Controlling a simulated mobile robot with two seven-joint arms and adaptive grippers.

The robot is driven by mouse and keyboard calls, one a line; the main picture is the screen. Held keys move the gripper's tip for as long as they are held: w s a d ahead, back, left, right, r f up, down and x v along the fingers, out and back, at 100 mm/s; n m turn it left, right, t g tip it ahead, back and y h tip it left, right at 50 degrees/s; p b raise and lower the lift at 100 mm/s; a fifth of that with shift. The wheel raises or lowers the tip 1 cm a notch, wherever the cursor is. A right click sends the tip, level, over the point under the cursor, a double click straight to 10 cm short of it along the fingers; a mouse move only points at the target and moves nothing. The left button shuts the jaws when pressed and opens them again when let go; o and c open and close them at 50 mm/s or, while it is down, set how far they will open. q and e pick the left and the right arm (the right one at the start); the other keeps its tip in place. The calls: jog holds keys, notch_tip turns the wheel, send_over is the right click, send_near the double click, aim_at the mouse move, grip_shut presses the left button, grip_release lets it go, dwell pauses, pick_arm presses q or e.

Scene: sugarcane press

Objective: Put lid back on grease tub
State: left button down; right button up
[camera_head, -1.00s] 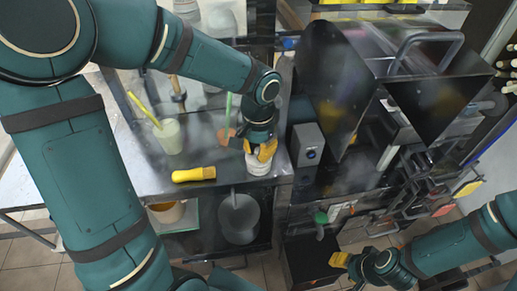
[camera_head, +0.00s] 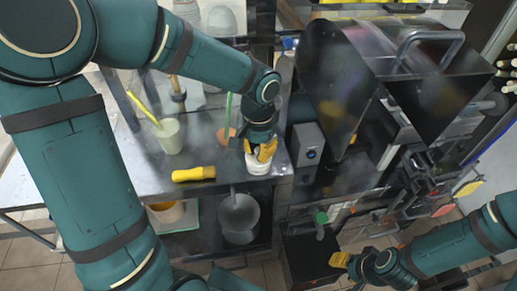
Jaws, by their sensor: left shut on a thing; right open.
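A small white grease tub (camera_head: 258,167) stands on the steel table, near its front right corner. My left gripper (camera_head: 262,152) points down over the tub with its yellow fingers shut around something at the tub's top. The lid is mostly hidden by the fingers, and I cannot tell whether it is seated on the rim. My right gripper (camera_head: 340,260) is open and empty at the lower right, away from the table and low in front of the machine.
A yellow-handled brush (camera_head: 194,174) lies left of the tub. A pale cup (camera_head: 168,136) with a yellow stick stands further left. The dark press (camera_head: 385,75) and a grey switch box (camera_head: 308,143) stand to the right. Pots sit on the shelf below.

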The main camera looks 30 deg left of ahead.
pick_arm(q)
jog(key=shift+f, duration=0.1)
dwell(0.6)
jog(key=shift+c, duration=1.7)
grip_release()
jog(key=shift+r+p, duration=2.75)
jog(key=shift+r, duration=0.8)
